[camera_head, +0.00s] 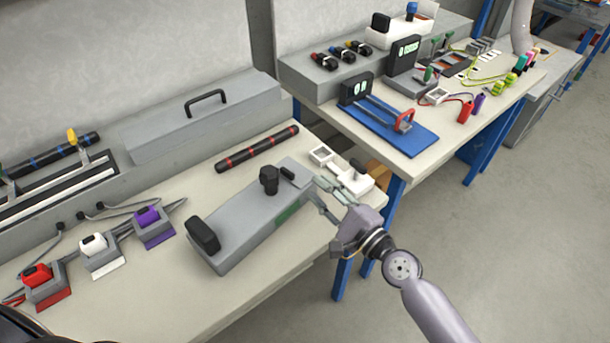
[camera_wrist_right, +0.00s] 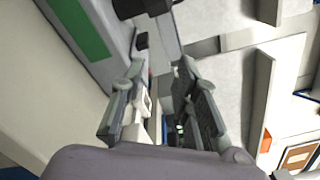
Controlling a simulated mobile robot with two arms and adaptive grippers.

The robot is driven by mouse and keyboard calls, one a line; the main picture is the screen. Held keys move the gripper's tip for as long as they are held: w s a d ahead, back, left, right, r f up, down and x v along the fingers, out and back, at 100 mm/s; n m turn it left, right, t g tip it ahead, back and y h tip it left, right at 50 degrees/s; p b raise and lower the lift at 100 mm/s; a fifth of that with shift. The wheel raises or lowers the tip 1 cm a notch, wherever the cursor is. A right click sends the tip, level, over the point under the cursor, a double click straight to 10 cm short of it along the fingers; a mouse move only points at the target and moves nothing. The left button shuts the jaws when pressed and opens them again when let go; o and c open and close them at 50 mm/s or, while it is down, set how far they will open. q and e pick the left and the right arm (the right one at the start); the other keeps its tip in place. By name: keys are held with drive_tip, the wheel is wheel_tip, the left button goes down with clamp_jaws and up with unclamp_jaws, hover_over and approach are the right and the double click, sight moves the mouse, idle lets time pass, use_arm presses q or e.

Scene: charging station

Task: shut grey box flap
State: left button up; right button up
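A long grey box (camera_head: 250,225) lies on the left workbench, with a black knob and a black block on top and a green patch on its near side. Its side with the green patch (camera_wrist_right: 80,28) also shows in the right wrist view. A second grey box with a black handle (camera_head: 205,112) stands behind it; its sloping top looks closed. I cannot tell for sure which part is the flap. My right gripper (camera_head: 325,193) is at the right end of the front box, fingers apart and empty; the fingers also show in the right wrist view (camera_wrist_right: 163,95).
A white part (camera_head: 350,180) lies just beyond my right gripper. A black tube with red bands (camera_head: 257,149) lies between the boxes. Red, white and purple connectors (camera_head: 98,255) stand at left. A second workbench with a blue board (camera_head: 395,128) is at the right; open floor lies in front.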

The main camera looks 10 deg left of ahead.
drive_tip(key=v, duration=0.6)
idle(0.3)
